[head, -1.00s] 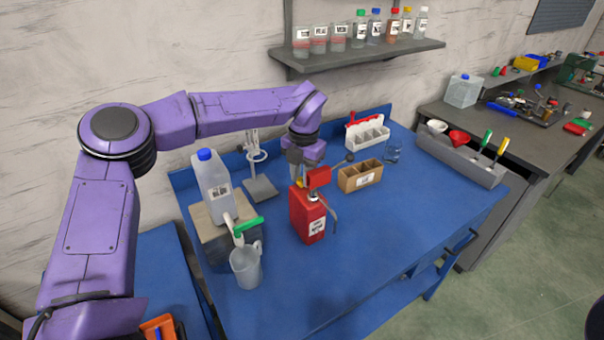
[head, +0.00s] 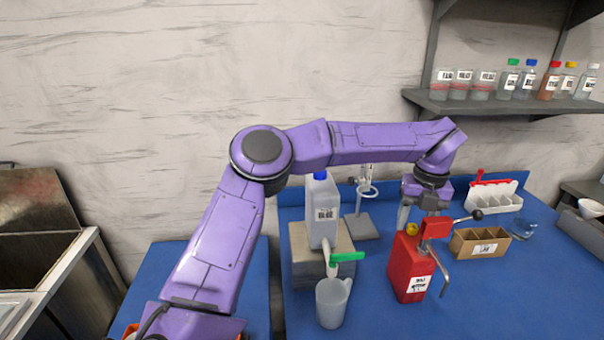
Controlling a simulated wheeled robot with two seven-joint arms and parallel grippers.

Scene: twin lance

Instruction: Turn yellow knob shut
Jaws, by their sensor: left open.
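A small yellow knob (head: 412,229) shows at the back left of the red can (head: 408,271), just behind its top edge. Only part of it is visible, and I cannot tell which way it is turned. My left gripper (head: 416,216) points down just above and behind the can, close to the knob. It is open, with one grey finger in plain view left of the knob and the other partly hidden by the can's red top fitting (head: 436,228). I cannot tell whether a finger touches the knob. My right gripper is not in view.
Left on the blue table (head: 375,310) stand a jug with a blue cap (head: 322,212) on a block, a green-handled tap (head: 347,257) and a clear beaker (head: 331,305). A ring stand (head: 362,226) is behind. A divided cardboard box (head: 463,243) and white rack (head: 484,198) lie right.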

